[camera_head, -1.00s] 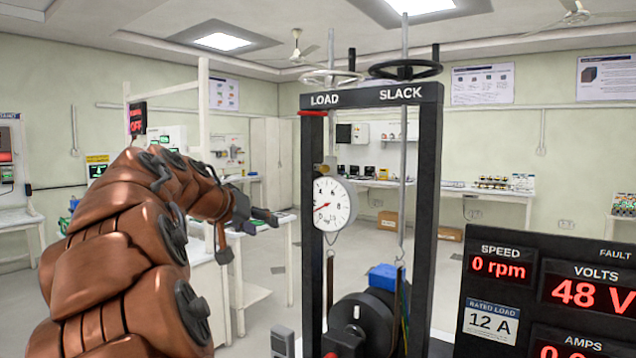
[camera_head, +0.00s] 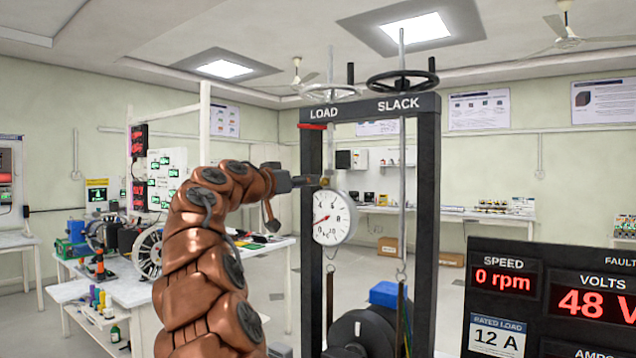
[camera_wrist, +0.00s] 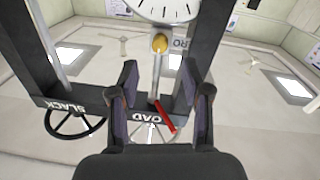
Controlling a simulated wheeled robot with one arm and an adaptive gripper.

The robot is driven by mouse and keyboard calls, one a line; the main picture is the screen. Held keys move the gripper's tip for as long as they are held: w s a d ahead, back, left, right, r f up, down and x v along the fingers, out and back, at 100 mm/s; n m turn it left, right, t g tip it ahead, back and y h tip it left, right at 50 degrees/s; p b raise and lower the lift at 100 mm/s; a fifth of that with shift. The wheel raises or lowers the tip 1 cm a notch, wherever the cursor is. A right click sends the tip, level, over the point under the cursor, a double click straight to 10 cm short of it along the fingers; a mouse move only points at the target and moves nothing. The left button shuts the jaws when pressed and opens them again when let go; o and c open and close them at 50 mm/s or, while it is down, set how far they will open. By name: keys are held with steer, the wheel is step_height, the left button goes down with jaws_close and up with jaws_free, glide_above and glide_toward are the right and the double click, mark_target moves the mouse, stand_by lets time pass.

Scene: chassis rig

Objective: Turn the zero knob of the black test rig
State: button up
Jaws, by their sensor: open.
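The black test rig (camera_head: 427,200) is an upright frame with LOAD and SLACK on its top bar. A white round dial gauge (camera_head: 334,228) hangs inside its left side, with a red needle. The zero knob is a small brass-yellow ball (camera_wrist: 159,43) at the gauge's edge, beside a partly hidden ZERO label (camera_wrist: 180,44) in the wrist view. In the head view the knob (camera_head: 326,182) is small, just right of my gripper (camera_head: 308,181). In the wrist view my gripper (camera_wrist: 160,88) is open and empty. The knob is ahead of the fingertips, roughly centred between them, apparently untouched.
A red piece (camera_head: 312,127) sticks out under the LOAD label. Two handwheels, one light (camera_head: 332,90) and one black (camera_head: 403,80), top the frame. A black display panel (camera_head: 550,300) stands at the right. A cluttered bench (camera_head: 120,285) is at the left.

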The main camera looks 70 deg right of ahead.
mark_target(321, 181)
steer(key=shift+p+x, duration=0.9)
steer(key=shift+x, duration=2.15)
jaws_close()
